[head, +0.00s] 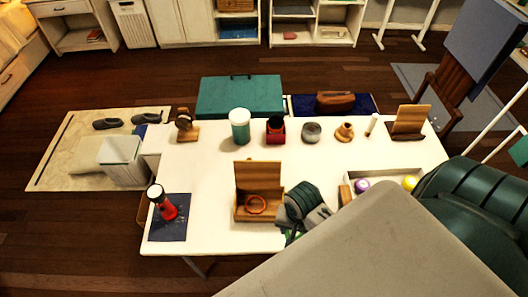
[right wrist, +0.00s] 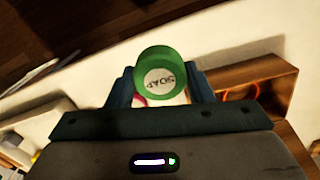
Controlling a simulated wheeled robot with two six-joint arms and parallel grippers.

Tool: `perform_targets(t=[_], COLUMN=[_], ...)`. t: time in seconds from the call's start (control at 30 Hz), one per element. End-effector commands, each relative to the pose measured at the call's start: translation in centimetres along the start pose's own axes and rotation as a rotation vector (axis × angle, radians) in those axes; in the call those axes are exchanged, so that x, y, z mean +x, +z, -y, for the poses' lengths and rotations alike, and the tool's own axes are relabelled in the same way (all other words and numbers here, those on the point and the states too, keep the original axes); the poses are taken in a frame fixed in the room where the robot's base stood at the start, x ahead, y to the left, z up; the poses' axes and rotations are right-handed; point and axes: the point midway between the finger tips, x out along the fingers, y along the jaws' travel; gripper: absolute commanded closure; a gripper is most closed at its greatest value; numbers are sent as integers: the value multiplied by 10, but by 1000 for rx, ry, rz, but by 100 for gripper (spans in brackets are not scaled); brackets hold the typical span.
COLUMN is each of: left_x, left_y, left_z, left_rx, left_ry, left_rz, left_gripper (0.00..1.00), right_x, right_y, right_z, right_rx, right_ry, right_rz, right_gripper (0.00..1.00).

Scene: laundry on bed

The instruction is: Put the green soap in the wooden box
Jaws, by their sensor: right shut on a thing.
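The green soap (right wrist: 159,58) is a short round piece with a white label reading "SOAP" in the right wrist view. My right gripper (right wrist: 160,88) is shut on it, with a dark finger at each side. In the head view my right gripper (head: 296,226) is just right of the wooden box (head: 244,214), and only bits of green show beneath it. The box stands on the white table with its lid raised at the back and an orange ring (head: 257,204) inside. The box also shows at the right of the right wrist view (right wrist: 282,82). My left gripper is not in view.
A tray (head: 378,174) with a purple and a yellow item is right of my gripper. Several containers line the table's back edge. The table (head: 205,190) is bare left of the box.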

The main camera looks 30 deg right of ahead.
Motion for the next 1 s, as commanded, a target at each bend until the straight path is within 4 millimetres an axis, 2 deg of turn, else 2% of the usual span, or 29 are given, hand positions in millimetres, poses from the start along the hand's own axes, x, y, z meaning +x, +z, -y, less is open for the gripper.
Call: perform_targets(t=[0.07,0.17,0.33,0.47,0.6,0.8,0.93,1.0], left_x=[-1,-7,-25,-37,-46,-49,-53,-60], left_y=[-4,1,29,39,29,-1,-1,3], left_z=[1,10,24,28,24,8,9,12], left_rx=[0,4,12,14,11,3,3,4], left_ry=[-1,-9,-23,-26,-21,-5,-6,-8], left_rz=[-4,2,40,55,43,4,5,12], left_gripper=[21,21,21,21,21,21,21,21], right_x=[0,-1,0,4,8,13,13,23], right_y=[-1,-10,-39,-63,-85,-100,-108,-107], right_z=[2,12,44,70,95,111,120,118], right_rx=[1,2,1,2,1,0,0,1], right_ry=[-1,-2,-3,-1,-2,0,0,4], right_rz=[1,1,1,1,2,2,1,5], right_gripper=[80,80,80,80,80,80,80,80])
